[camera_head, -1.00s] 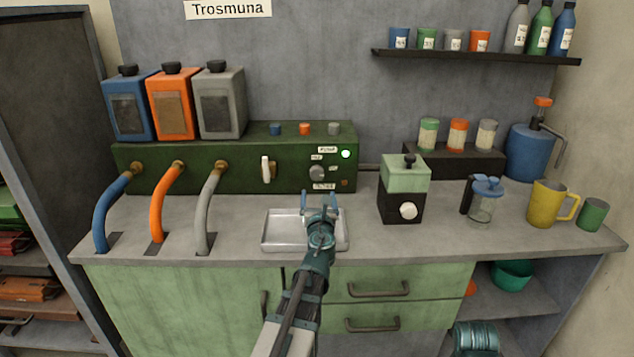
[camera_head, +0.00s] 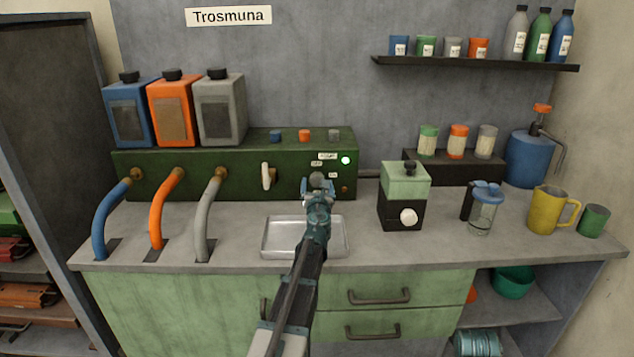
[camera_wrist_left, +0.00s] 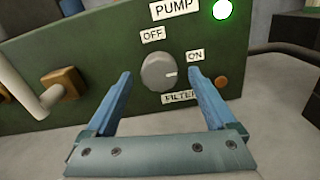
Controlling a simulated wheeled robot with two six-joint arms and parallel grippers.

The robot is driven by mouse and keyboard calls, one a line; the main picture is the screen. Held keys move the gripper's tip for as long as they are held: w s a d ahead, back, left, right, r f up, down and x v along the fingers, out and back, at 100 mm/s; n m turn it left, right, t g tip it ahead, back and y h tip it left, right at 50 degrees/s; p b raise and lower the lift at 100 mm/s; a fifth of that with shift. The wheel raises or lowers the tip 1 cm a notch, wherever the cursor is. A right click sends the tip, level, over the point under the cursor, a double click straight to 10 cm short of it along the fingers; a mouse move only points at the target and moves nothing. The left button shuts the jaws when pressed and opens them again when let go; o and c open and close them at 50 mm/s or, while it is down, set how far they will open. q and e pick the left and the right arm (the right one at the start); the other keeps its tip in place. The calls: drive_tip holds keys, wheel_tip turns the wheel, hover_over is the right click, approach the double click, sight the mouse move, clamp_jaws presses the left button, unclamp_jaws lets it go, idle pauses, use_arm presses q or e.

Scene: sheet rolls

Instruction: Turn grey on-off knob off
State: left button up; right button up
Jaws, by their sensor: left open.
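The grey on-off knob (camera_wrist_left: 158,72) is on the front of the green machine (camera_head: 230,172), between the OFF label (camera_wrist_left: 152,35) and the ON label (camera_wrist_left: 196,56). Its white mark points right, toward the ON side. In the head view the knob (camera_head: 316,180) is partly hidden behind my gripper. My left gripper (camera_head: 318,190) is open, and its blue fingers (camera_wrist_left: 160,92) stand on either side of the knob in the wrist view, seemingly just short of it. A green light (camera_wrist_left: 221,9) glows beside the PUMP label. My right gripper is not in view.
A metal tray (camera_head: 268,251) lies on the counter under my left arm. A white lever (camera_head: 267,176) sits left of the knob. A green and black grinder (camera_head: 404,213) stands to the right. Three hoses curve down at the left.

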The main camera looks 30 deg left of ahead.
use_arm(q)
drive_tip(key=x, duration=0.2)
drive_tip(key=shift+w+a, duration=0.2)
drive_tip(key=shift+w, duration=0.15)
drive_tip(key=shift+c, duration=0.2)
drive_tip(key=c, duration=1.3)
